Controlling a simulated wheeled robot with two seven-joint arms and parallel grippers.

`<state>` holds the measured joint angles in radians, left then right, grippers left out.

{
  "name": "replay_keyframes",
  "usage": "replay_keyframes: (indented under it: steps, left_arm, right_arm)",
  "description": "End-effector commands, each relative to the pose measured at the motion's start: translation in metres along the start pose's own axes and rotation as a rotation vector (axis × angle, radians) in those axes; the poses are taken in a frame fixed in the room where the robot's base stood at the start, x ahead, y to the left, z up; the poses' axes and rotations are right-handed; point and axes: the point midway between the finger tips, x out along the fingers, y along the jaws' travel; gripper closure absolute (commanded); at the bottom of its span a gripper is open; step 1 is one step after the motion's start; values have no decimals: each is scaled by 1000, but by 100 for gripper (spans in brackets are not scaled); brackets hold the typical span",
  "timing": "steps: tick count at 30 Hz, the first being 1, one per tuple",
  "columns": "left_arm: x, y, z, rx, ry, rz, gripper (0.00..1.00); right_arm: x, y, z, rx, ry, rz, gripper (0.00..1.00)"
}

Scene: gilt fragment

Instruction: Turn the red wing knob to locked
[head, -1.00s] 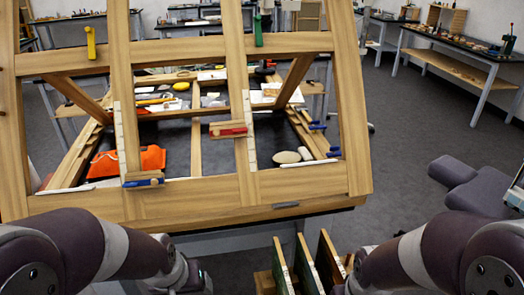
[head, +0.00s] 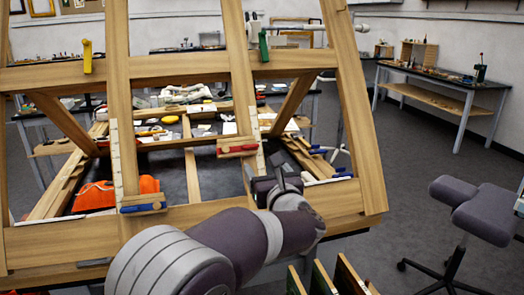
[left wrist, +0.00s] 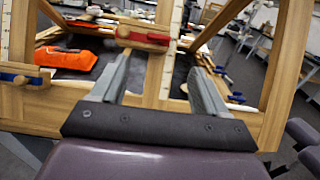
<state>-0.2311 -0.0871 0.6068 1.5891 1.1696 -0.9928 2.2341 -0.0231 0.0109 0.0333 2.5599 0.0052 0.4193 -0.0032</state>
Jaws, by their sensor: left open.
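The red wing knob (head: 236,149) sits on a small wooden block on an upright bar of the tilted wooden frame (head: 180,70). It lies roughly crosswise, along the block. In the left wrist view the red knob (left wrist: 143,38) shows beyond the fingertips, a little left of the middle between them. My left gripper (head: 267,172) is open and empty, below and to the right of the knob in the head view, and apart from it. In the left wrist view the open fingers of my left gripper (left wrist: 158,70) point toward the frame. My right gripper is out of view.
A blue wing knob (head: 142,208) is on a block at the lower left. Yellow (head: 87,57) and green (head: 263,46) ones are on the top rail. An orange cloth (head: 117,193) lies behind the frame. A stool (head: 480,212) stands at the right.

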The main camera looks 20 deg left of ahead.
Motion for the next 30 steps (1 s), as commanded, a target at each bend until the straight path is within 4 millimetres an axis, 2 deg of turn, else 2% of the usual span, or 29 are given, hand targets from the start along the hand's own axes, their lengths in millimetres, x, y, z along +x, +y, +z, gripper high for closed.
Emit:
replay_keyframes:
  steps: [12,18,26,27,29,30]
  left_arm:
    - [98,1,3,3,1,1,26]
    - [118,0,1,4,1,-2,26]
    - [121,0,0,3,0,-3,26]
    - [120,0,0,4,0,-3,29]
    - [120,0,0,4,0,-3,48]
    - [120,0,0,4,0,-3,61]
  right_arm:
    - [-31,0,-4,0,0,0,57]
    - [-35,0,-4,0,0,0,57]
    - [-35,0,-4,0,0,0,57]
    - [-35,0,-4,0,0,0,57]
    - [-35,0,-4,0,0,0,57]
    - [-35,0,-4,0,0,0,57]
